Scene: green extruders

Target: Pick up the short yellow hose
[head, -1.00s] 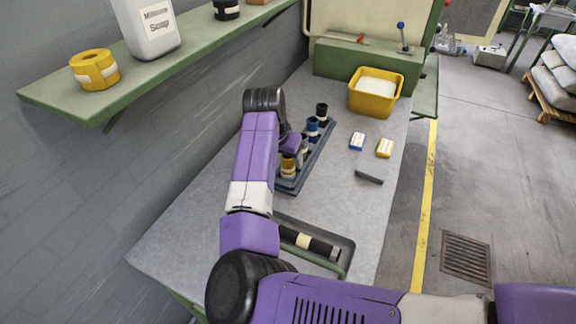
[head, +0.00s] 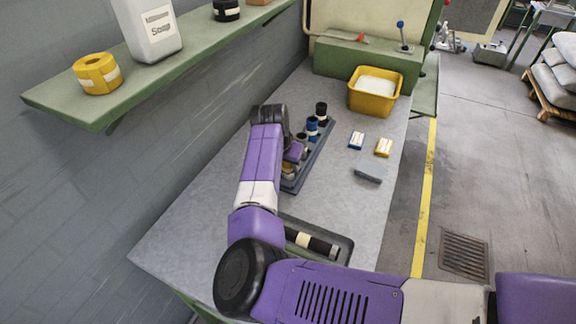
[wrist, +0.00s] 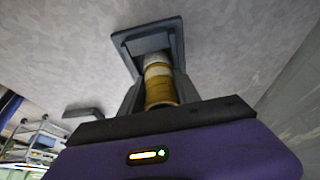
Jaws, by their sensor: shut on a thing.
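The short yellow hose (wrist: 160,90), with a pale band around it, stands between the fingers of my gripper (wrist: 158,82) in the wrist view. The fingers are shut on it. In the head view a little of the yellow hose (head: 288,171) shows at the near end of the dark rack (head: 318,152), and my wrist hides most of it. I cannot tell whether its lower end is clear of the rack.
A blue hose (head: 312,127) and a black hose (head: 321,112) stand farther along the rack. A tray with a dark hose (head: 318,245) lies nearer. A yellow bin (head: 374,95), small boxes (head: 384,147) and a grey block (head: 369,170) are to the right. A wall shelf (head: 70,97) overhangs the left.

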